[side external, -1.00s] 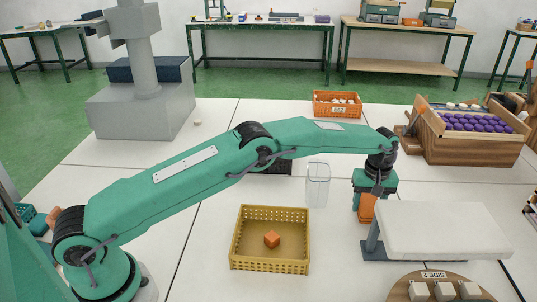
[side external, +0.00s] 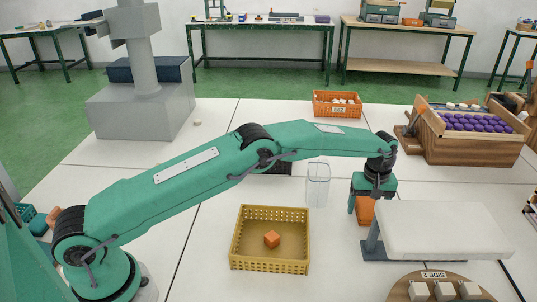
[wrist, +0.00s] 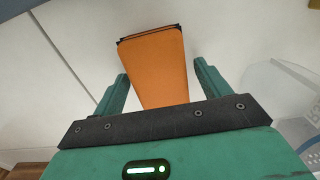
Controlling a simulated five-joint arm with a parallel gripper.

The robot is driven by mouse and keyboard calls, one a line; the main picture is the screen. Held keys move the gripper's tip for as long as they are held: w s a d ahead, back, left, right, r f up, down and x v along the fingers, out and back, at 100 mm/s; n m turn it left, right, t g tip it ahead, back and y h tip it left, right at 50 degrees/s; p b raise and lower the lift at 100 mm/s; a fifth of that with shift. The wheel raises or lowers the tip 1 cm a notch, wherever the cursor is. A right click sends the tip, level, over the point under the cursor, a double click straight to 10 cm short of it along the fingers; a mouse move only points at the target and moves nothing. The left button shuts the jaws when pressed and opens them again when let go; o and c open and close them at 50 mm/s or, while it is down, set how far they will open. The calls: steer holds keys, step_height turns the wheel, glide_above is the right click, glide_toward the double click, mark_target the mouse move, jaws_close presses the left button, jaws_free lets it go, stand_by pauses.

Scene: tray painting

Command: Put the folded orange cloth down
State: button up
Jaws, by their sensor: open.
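The folded orange cloth (side external: 366,212) is at the table's right side, just left of the white raised pad, in the side external view. In the wrist view the cloth (wrist: 155,65) is a flat orange slab with a dark far edge. My gripper (wrist: 160,69) is open around it, one green finger on each side. In the side external view my gripper (side external: 366,207) is low over the cloth. The pad partly hides the cloth's lower part, and I cannot clearly see its contact with the table.
A white pad (side external: 440,228) on a grey stand is close right of the gripper. A round wooden board (side external: 400,290) with white blocks is in front. A clear cup (side external: 317,185) and a yellow crate (side external: 270,266) holding an orange cube stand left. White table is free between.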

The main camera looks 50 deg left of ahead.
mark_target(368, 205)
steer(key=shift+r, duration=0.1)
step_height(368, 205, up, 12)
stand_by(0.6)
stand_by(0.5)
